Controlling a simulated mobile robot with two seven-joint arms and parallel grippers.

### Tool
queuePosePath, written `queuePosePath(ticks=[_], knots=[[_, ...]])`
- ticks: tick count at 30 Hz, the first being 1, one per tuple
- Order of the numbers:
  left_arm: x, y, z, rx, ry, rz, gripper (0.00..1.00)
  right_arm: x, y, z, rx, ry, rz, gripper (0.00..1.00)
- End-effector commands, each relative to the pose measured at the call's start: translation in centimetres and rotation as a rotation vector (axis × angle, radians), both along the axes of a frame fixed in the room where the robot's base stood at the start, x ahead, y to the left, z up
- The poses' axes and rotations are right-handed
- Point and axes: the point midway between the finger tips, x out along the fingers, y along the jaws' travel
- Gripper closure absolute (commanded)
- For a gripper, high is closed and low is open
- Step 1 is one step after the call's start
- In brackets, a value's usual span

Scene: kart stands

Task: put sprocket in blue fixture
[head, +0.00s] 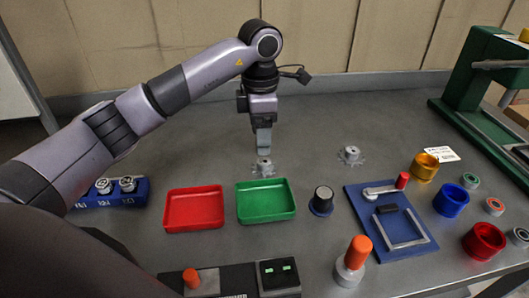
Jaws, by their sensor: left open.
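A grey toothed sprocket (263,168) lies on the grey table behind the green tray. A second, similar sprocket (350,156) lies to its right. My left gripper (264,150) points down right above the first sprocket, its fingertips close to the hub. It is open; whether the fingers reach around the hub is too small to tell. The blue fixture (451,201), a round hollow cup, stands at the right of the table between a gold cup and a red cup, and it looks empty. My right gripper is not in view.
A red tray (194,209) and a green tray (266,201) lie in front of the gripper. A dark knob (322,200), a blue clamp plate (391,225), a gold cup (424,167) and a red cup (483,241) stand rightward. A green press (475,80) stands back right.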

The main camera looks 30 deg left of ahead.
Motion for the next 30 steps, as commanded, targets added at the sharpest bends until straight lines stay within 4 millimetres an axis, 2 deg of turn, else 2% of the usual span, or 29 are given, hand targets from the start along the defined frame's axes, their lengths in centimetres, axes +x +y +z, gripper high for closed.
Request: queuePosePath(ticks=[8, 18, 27, 28, 30], knots=[[0.0, -0.1, -1.9, 0.0, 0.004, 0.0, 0.34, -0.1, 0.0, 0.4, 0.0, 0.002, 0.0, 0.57], [0.5, -0.4, -6.5, 0.0, 0.002, 0.0, 0.34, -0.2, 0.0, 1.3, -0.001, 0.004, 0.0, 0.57], [0.5, -0.4, -7.2, -0.001, -0.001, 0.0, 0.34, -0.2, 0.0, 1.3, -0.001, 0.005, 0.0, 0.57], [0.5, -0.4, -7.2, -0.001, -0.001, 0.0, 0.38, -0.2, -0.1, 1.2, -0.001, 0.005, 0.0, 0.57], [0.5, -0.4, -7.2, -0.001, -0.001, 0.0, 0.6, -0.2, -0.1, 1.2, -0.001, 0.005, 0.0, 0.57]])
